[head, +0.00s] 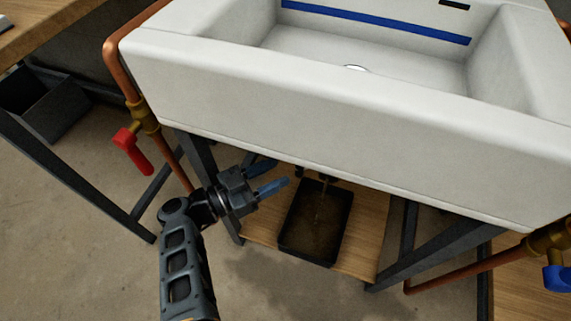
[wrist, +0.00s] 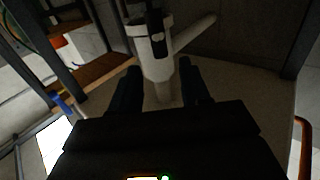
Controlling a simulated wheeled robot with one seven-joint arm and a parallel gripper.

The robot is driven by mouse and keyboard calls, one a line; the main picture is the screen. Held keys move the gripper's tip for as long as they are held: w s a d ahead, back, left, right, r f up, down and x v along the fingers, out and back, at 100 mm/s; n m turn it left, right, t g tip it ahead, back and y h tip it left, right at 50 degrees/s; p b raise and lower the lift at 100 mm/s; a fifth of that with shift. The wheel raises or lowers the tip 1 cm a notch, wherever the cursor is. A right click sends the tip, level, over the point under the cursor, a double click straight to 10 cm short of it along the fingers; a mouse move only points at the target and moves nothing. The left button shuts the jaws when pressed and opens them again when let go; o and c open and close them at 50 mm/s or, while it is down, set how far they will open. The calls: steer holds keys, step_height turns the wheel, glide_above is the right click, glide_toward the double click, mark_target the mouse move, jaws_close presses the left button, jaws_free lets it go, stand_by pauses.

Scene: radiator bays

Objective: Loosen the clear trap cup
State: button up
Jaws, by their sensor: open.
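My gripper (head: 270,177) is open, with its two blue-tinted fingers pointing under the front edge of the white sink (head: 300,110). In the wrist view, its dark fingers (wrist: 158,84) stand left and right of the lower part of a pale trap body (wrist: 155,64). A pale pipe branches from the body up to the right. The lower piece between the fingers, which looks like the trap cup (wrist: 165,92), is dim; I cannot tell whether the fingers touch it. In the head view, the sink hides most of the trap.
A black tray (head: 287,240) with brownish contents sits on a wooden shelf (head: 362,245) below the sink. Copper pipes flank the sink, with a red valve handle (head: 131,151) at left and a blue one (head: 557,278) at right. Dark frame legs stand on both sides.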

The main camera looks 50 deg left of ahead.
mark_target(301, 172)
steer(key=shift+s, duration=0.25)
